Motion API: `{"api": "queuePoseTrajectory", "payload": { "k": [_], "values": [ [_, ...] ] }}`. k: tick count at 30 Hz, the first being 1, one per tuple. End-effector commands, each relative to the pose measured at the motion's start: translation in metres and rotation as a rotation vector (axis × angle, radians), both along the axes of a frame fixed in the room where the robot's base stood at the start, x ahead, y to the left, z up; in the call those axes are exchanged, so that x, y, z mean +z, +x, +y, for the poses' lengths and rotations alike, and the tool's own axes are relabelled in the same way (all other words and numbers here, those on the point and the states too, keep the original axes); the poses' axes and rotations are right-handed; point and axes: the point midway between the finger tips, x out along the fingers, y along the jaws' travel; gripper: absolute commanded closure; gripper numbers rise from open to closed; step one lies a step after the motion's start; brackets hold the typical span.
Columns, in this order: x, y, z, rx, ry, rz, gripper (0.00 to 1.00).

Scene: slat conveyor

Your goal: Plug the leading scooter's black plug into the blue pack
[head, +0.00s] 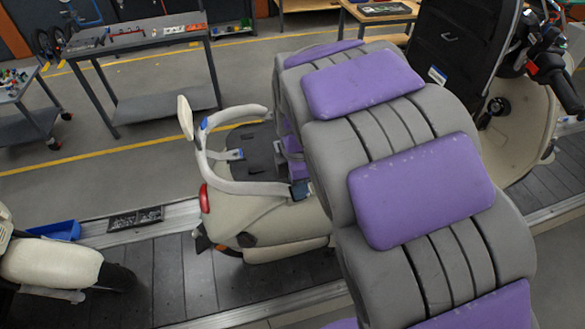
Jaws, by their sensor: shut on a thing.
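The leading scooter (270,225) is cream, with a red tail light and a pale rear grab rail, and stands on the conveyor behind my arm. A black panel that looks like its raised seat (450,45) stands upright at the upper right. A dark open area (248,148) shows inside the rail, with small blue parts at its edge. A small dark blue-black part (300,190) shows beside my arm; I cannot tell if it belongs to the pack, the plug or my gripper. My thick grey and purple arm fills the middle and hides my gripper. I cannot make out the black plug or blue pack.
Another cream scooter (55,265) shows at the left on the slat conveyor (180,275). A blue bin (55,231) lies by the conveyor edge. A grey workbench (135,45) with tools stands beyond, past open floor with yellow lines. Handlebars (548,65) rise at the right.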

Motion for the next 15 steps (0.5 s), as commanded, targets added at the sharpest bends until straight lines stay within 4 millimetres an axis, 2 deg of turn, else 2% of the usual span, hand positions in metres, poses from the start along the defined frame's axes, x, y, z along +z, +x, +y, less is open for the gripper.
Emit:
{"api": "queuePoseTrajectory", "payload": {
  "k": [6,15],
  "values": [
    [0.001,-0.014,-0.003,-0.001,0.0,0.001,0.94],
    [0.009,-0.016,-0.003,0.0,0.0,0.001,0.94]
  ]
}}
